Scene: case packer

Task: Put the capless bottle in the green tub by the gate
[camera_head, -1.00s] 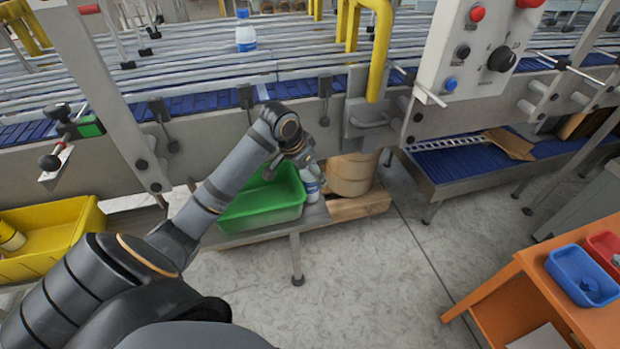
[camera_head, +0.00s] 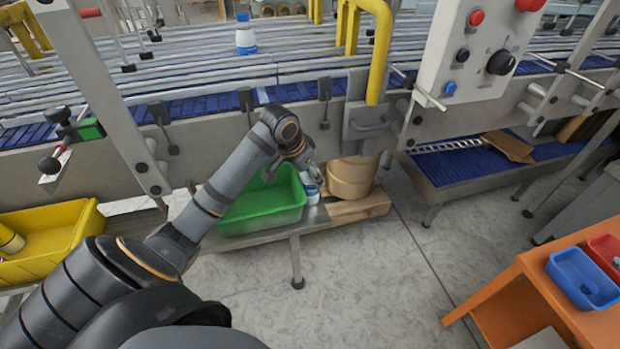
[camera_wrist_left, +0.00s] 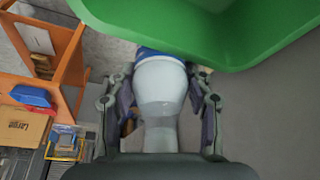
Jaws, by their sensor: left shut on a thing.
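My left gripper (camera_head: 305,168) is shut on a bottle (camera_head: 312,190) just right of the green tub (camera_head: 262,222). In the left wrist view the bottle (camera_wrist_left: 160,95) is pale and clear with a blue band, between the two fingers (camera_wrist_left: 160,112). The green tub's wall (camera_wrist_left: 215,40) lies beside and beyond it there. In the head view the tub stands on a low shelf under the conveyor, and my arm hides part of it. The bottle's lower end is close to the shelf; I cannot tell whether it touches. My right gripper is not in view.
A yellow tub (camera_head: 55,245) stands at the left. A brown round container (camera_head: 350,178) stands right of the bottle. Another bottle (camera_head: 246,36) stands on the conveyor. A yellow rail (camera_head: 378,60) and control box (camera_head: 480,45) are above. An orange table (camera_head: 530,290) is at the right.

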